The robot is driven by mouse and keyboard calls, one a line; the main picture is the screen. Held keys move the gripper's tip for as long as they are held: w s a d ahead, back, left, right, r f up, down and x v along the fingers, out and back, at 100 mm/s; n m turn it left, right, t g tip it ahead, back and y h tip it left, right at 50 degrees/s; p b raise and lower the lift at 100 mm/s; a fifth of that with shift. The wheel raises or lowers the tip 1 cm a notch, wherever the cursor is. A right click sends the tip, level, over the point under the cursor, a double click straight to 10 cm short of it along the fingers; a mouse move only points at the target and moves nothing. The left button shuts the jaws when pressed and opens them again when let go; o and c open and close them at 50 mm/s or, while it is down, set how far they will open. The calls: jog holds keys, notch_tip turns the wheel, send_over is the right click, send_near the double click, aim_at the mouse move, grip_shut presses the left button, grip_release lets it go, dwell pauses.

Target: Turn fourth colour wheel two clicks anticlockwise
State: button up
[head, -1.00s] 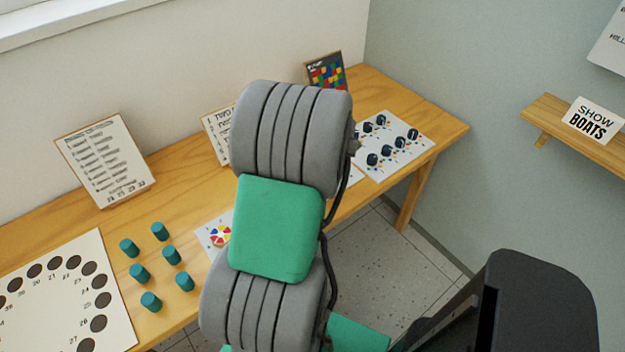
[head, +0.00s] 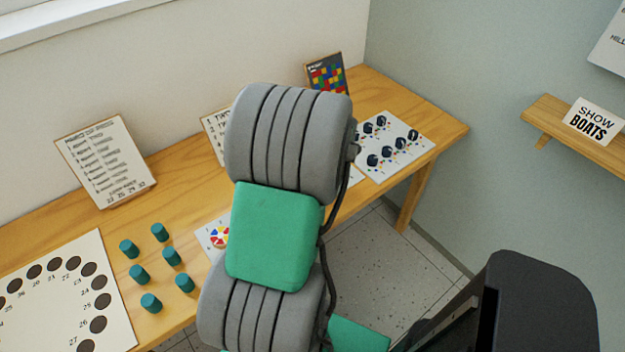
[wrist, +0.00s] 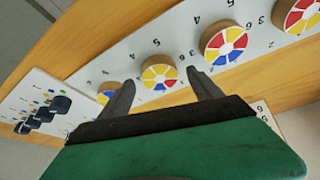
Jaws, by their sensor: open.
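A white board (wrist: 196,53) carries a row of round wheels with red, yellow and blue sectors. My gripper (wrist: 160,77) is open in the wrist view, its two dark fingers on either side of one small colour wheel (wrist: 159,72). I cannot tell whether they touch it. Another wheel (wrist: 107,90) is partly behind the left finger. Larger-looking wheels (wrist: 225,43) and (wrist: 303,16) lie to the right, the last cut by the frame edge. No label shows which is fourth. In the head view one wheel (head: 219,237) shows; my arm hides the others and my gripper.
A panel of dark knobs (head: 393,141) lies at the table's right end. Several teal pegs (head: 140,274) stand left of my arm, beside a board with dark holes (head: 99,299). Cards (head: 105,160) and a coloured grid picture (head: 327,73) lean by the wall.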

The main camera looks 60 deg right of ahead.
jog(key=v, duration=0.6)
jog(key=shift+a+r, duration=0.2)
jog(key=shift+r, duration=0.15)
jog(key=shift+s, duration=0.1)
